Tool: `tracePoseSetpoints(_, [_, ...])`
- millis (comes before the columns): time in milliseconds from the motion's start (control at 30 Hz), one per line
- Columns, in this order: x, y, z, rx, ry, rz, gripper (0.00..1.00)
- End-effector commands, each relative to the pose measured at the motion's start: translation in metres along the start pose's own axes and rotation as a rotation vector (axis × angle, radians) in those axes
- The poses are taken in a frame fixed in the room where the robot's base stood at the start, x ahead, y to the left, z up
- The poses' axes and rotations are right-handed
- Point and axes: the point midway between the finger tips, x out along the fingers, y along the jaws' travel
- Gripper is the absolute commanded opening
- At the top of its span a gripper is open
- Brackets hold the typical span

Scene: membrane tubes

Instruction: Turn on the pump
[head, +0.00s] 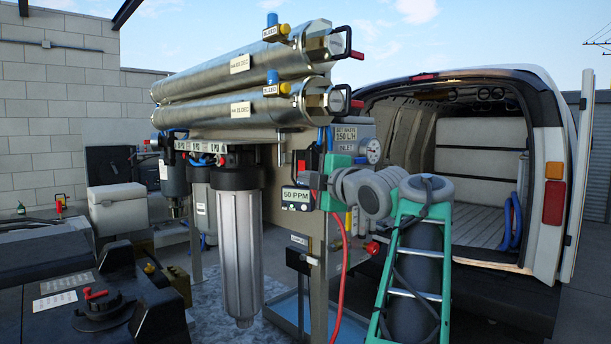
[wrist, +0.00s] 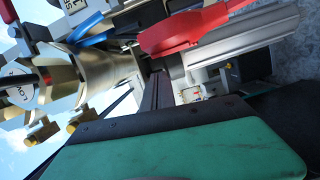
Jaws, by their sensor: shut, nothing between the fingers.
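The water unit (head: 285,160) stands in the middle of the head view, with two long steel membrane tubes (head: 245,75) on top. No part is clearly marked as the pump or its switch. A small panel reading 50 PPM (head: 297,199) sits on the front. My gripper (head: 335,175), with a teal body, is shut and empty just right of that panel; its fingertips are largely hidden there. In the wrist view its teal body (wrist: 175,155) fills the bottom, and a red part (wrist: 185,28) lies just beyond. I cannot tell whether they touch.
A pressure gauge (head: 374,150) is just above my wrist. A white van (head: 548,100) stands open on the right. A black tank (head: 85,315) with a red valve (head: 95,294) sits front left.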

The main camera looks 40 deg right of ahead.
Motion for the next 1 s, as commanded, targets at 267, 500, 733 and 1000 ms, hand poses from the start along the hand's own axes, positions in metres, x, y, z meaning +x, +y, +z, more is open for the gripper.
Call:
tracePoseSetpoints(267, [0.060, 0.004, -0.002, 0.003, 0.004, -0.004, 0.00])
tracePoseSetpoints(500, [0.091, 0.004, 0.020, 0.003, -0.004, -0.003, 0.00])
tracePoseSetpoints(733, [0.096, 0.001, 0.038, 0.001, -0.001, -0.001, 0.00])
tracePoseSetpoints(1000, [0.095, -0.001, 0.038, 0.001, -0.001, -0.001, 0.00])
